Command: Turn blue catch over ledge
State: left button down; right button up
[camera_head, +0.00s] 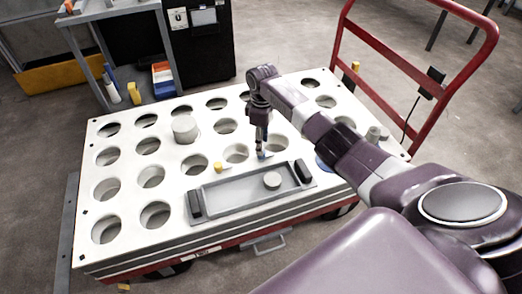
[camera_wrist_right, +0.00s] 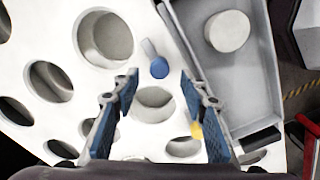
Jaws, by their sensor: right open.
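The blue catch (camera_wrist_right: 159,67) is a small round blue end on a short grey lever (camera_wrist_right: 149,48), on the white perforated top between a hole and the grey tray. In the right wrist view it shows just beyond and between my fingertips, with a gap to either side. My right gripper (camera_wrist_right: 160,86) is open, its blue-padded fingers apart with nothing between them. In the head view the right gripper (camera_head: 262,138) points down over the top behind the tray and hides most of the catch. I cannot make out a distinct ledge. My left gripper is out of view.
A yellow knob (camera_head: 217,167) stands behind the tray. A grey cylinder (camera_head: 184,129) stands in a hole of the white top (camera_head: 120,250). A red handle rail (camera_head: 400,62) rises at the back right.

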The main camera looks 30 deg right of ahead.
jog(key=shift+w+f+b, duration=0.1)
jog(key=shift+f+b, duration=0.45)
jog(key=shift+f, duration=1.55)
grip_shut()
